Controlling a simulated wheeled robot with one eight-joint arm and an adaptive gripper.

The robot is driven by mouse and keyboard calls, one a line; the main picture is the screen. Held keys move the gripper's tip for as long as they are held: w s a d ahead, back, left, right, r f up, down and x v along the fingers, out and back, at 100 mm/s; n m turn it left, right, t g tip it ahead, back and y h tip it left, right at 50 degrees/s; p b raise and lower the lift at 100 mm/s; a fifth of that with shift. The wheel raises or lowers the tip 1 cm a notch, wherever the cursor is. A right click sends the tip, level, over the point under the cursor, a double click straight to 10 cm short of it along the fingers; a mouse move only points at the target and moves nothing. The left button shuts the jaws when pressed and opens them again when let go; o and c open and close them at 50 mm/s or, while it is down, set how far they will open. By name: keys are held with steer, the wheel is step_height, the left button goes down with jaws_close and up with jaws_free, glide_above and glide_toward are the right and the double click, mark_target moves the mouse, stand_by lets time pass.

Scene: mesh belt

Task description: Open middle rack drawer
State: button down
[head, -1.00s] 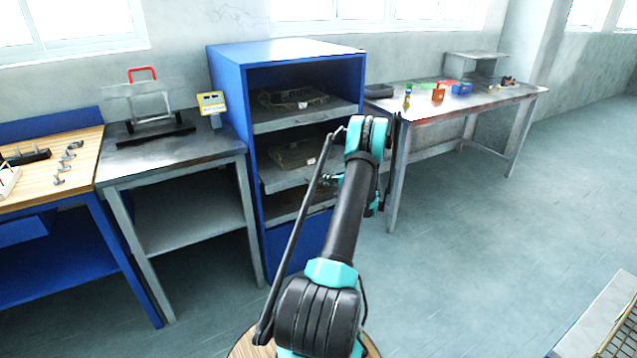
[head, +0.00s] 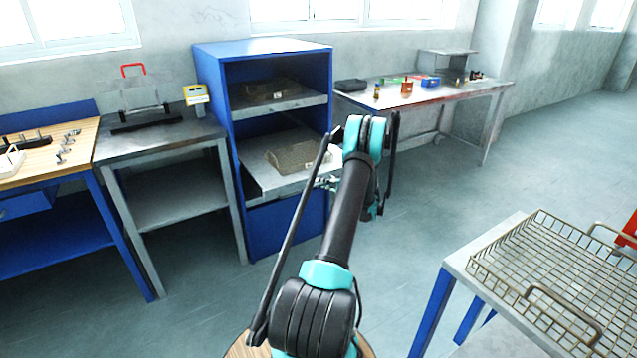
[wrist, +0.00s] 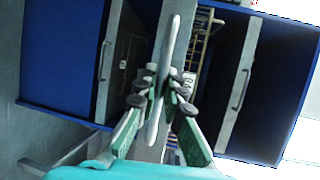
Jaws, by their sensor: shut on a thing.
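The blue rack (head: 262,47) stands left of my arm in the head view. Its middle drawer (head: 263,181) is pulled well out, with a mesh basket (head: 300,157) on it. In the wrist view my gripper (wrist: 159,92) is shut on the pale bar handle (wrist: 170,45) of the middle drawer (wrist: 154,153), one finger on each side. In the head view my gripper (head: 330,183) is small and partly hidden by my arm at the drawer's front right.
The top drawer (head: 281,104) is in, with a basket on it. A metal bench (head: 165,137) stands left of the rack, a long table (head: 440,97) behind right. A table with a wire basket (head: 548,285) is at the lower right. Floor right of my arm is clear.

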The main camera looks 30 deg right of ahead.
steer(key=shift+s, duration=0.4)
steer(key=c, duration=1.6)
jaws_free()
steer(key=v, duration=1.2)
